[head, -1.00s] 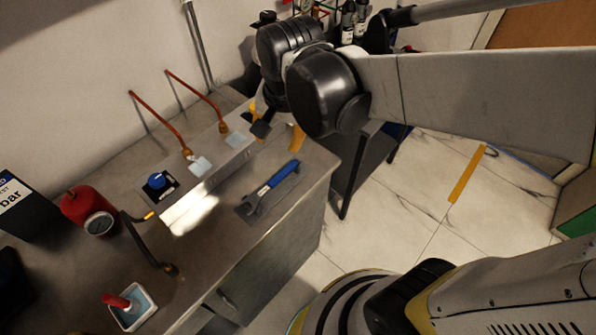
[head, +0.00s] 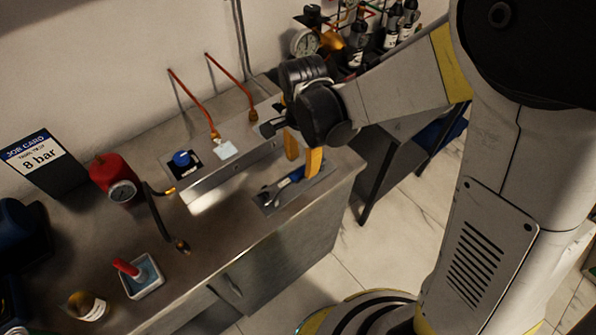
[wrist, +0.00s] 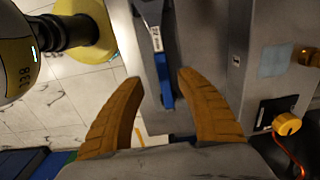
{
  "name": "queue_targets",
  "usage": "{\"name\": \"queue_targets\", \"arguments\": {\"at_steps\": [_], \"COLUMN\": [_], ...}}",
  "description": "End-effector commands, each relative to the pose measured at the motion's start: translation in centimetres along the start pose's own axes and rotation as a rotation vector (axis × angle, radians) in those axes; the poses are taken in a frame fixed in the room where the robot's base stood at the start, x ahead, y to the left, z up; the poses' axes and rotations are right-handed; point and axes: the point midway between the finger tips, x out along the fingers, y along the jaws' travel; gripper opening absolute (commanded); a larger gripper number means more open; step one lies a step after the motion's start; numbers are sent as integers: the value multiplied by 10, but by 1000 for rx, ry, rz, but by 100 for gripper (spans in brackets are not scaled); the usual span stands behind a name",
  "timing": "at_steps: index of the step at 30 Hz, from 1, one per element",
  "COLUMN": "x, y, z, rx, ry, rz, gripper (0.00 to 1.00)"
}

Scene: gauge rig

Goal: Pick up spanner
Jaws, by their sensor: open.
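The spanner (head: 270,193) has a grey open-ended head and a blue handle. It lies on a dark grey mat (head: 316,184) near the front edge of the metal bench. My gripper (head: 303,160) is open, with two orange fingers pointing down over the handle end. In the wrist view the spanner (wrist: 161,68) runs lengthwise between the open fingers of my gripper (wrist: 157,76), apart from both. Its blue handle is nearest the gripper, and its head is toward the top of the picture. My fingers hide part of the handle in the head view.
A red gauge body (head: 113,177), a black hose (head: 156,215) and a white tray (head: 155,286) are to the left. The bench front between tray and mat is clear.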

Motion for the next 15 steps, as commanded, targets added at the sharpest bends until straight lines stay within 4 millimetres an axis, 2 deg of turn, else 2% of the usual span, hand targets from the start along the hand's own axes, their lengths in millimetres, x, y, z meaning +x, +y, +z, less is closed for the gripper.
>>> {"name": "queue_targets", "arguments": {"at_steps": [3, 7, 15], "x": [22, 41, 43], "y": [-5, -6, -5], "z": [3, 4, 3], "rx": [-2, -1, -1], "ry": [0, 0, 0], "rz": [0, 0, 0], "gripper": [43, 43, 42]}}
